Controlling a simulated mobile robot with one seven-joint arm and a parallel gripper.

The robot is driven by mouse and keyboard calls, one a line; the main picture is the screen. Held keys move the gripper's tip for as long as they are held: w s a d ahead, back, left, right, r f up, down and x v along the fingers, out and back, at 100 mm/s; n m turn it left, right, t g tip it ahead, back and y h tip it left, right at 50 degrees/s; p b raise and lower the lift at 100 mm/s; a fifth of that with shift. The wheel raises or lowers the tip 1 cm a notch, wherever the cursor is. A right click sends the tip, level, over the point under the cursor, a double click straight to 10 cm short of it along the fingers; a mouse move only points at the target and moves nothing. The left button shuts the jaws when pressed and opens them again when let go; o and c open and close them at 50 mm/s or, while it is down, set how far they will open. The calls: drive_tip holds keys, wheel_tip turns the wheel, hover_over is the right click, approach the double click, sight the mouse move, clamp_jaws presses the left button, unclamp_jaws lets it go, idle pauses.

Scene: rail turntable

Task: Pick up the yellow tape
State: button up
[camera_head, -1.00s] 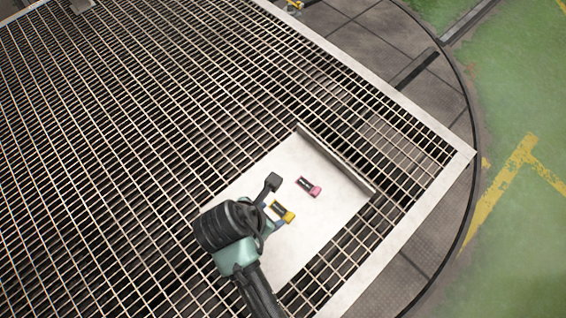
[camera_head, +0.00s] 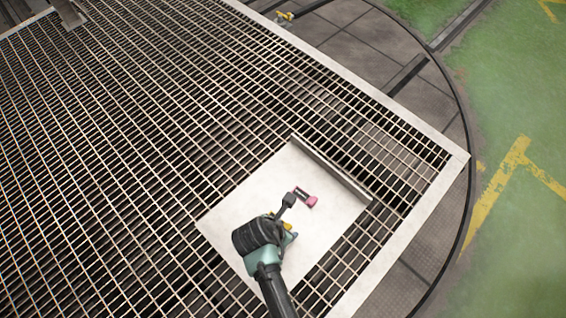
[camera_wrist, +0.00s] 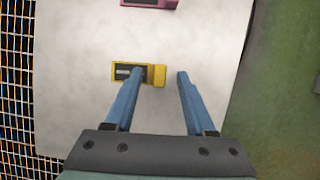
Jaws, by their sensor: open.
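The yellow tape (camera_wrist: 157,75) lies on the pale plate in the wrist view, a small yellow piece with a dark section at its left. My gripper (camera_wrist: 159,74) is open, with its two blue fingers reaching over the plate. The left finger overlaps the tape's middle in the picture and hides part of it; the right finger is just past the tape's right end. I cannot tell the height of the fingers above it. In the head view only a bit of the yellow tape (camera_head: 287,227) shows beside my wrist.
A similar pink piece (camera_head: 311,201) lies near the yellow one; it also shows at the top edge of the wrist view (camera_wrist: 149,3). The pale plate (camera_head: 335,215) has a raised lip (camera_head: 330,168) along one edge. Metal grating (camera_head: 130,150) surrounds it.

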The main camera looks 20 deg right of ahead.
drive_tip(key=shift+d+f, duration=0.15)
drive_tip(key=shift+f, duration=0.15)
clamp_jaws()
idle(0.3)
